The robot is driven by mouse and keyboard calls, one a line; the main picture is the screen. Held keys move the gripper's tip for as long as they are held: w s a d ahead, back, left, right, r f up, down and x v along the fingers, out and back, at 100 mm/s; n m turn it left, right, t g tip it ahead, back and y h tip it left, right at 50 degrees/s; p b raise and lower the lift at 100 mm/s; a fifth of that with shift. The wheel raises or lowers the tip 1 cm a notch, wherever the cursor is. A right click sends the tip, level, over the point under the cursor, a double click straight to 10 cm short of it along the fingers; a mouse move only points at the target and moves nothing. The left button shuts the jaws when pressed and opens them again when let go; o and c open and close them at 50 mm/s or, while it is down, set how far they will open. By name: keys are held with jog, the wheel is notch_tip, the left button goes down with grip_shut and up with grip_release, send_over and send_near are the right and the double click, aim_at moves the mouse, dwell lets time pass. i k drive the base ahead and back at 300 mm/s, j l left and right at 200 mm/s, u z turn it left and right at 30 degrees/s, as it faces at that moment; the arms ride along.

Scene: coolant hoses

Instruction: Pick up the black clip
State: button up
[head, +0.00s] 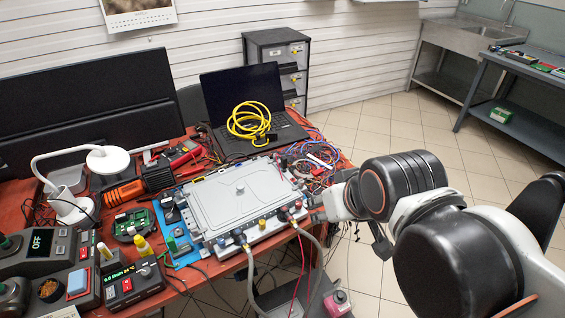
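I cannot pick out the black clip with certainty. Small black fittings sit where grey hoses (250,275) meet the front edge of a silver lidded unit (245,195) on the table. My arm comes in from the right, and my gripper (328,210) is at the unit's front right corner, close to the hose fittings. The arm links hide part of it, and its fingers are too small to tell whether they are open or shut, or whether they touch anything.
The red table (180,285) is crowded. A laptop (245,100) with a coiled yellow cable (250,122) stands behind the unit, and tangled wires (310,155) lie at the right. Control boxes (130,280) and a white lamp (110,160) fill the left. Tiled floor (450,150) is open at the right.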

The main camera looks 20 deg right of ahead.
aim_at(284, 160)
jog(key=k+l, duration=0.25)
jog(key=l, duration=0.15)
jog(key=l+u, duration=0.2)
jog(key=l, duration=0.6)
jog(key=l+u, duration=0.2)
jog(key=l, duration=0.55)
jog(key=k+l+u, duration=0.2)
jog(key=l, duration=0.55)
jog(key=i+l+u, duration=0.1)
jog(key=i+l, duration=0.15)
jog(key=i+l+u, duration=0.15)
jog(key=l, duration=0.25)
jog(key=i+l+u, duration=0.1)
jog(key=i+l, duration=0.15)
jog(key=l, duration=0.15)
jog(key=i+l+u, duration=0.1)
jog(key=l, duration=0.25)
jog(key=i+l, duration=0.15)
jog(key=i, duration=0.3)
jog(key=i+l, duration=0.15)
jog(key=i, duration=0.25)
jog(key=i+u, duration=0.25)
jog(key=i, duration=0.15)
